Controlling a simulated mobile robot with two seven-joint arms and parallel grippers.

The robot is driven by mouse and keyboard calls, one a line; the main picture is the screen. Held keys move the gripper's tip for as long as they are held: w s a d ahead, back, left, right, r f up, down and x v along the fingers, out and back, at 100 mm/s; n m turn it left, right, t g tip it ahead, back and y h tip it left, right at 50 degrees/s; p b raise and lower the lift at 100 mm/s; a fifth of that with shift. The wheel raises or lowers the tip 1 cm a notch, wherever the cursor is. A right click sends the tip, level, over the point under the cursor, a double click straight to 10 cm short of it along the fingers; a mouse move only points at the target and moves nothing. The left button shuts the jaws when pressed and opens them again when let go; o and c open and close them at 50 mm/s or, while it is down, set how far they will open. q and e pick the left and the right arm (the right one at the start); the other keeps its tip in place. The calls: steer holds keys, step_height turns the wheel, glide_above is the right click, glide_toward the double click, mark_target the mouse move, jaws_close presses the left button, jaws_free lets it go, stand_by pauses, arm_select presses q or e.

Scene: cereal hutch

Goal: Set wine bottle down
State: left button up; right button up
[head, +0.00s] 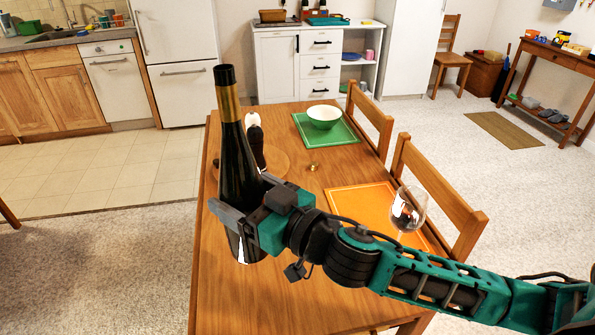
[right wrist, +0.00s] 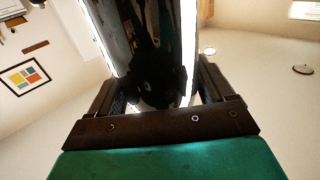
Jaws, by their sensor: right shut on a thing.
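The wine bottle (head: 238,158) is dark with a gold band on its neck. It stands nearly upright at the left side of the wooden table (head: 290,285) in the head view. My right gripper (head: 238,205) reaches in from the right and is shut around the bottle's body. In the right wrist view the dark bottle (right wrist: 150,50) fills the space between the fingers of my right gripper (right wrist: 155,100). I cannot tell whether the bottle's base touches the table. My left gripper is not in view.
Behind the bottle are a round wooden board (head: 277,160) and a black-and-white mill (head: 255,139). A white bowl (head: 323,117) sits on a green placemat (head: 340,136). Chairs (head: 440,195) line the right edge.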

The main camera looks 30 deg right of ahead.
mark_target(248, 165)
steer(key=r+n+y, duration=0.1)
steer(key=w+n+g+y, duration=0.1)
steer(key=shift+a+r+g+y, duration=0.3)
steer(key=shift+a+r+y, duration=0.05)
steer(key=shift+a+y, duration=0.05)
steer(key=shift+w+d+r+n+g+y, duration=0.1)
steer(key=shift+w+r+n+g+y, duration=0.15)
steer(key=shift+w+n+g+y, duration=0.05)
steer(key=shift+w+d+r+n+g+y, duration=0.25)
steer(key=shift+w+d+r+y, duration=0.1)
steer(key=shift+d, duration=0.25)
steer(key=shift+w+d+r+n+g+y, duration=0.2)
steer(key=shift+w+d+n+g+y, duration=0.1)
steer(key=shift+d, duration=0.25)
steer(key=shift+d+f, duration=0.15)
steer(key=shift+d, duration=0.05)
step_height(248, 165, down, 15)
steer(key=b, duration=0.4)
steer(key=shift+w, duration=0.1)
steer(key=shift+f+b, duration=0.75)
steer(key=shift+f, duration=1.55)
steer(key=o, duration=1.6)
steer(key=shift+f, duration=0.2)
steer(key=shift+r, duration=0.1)
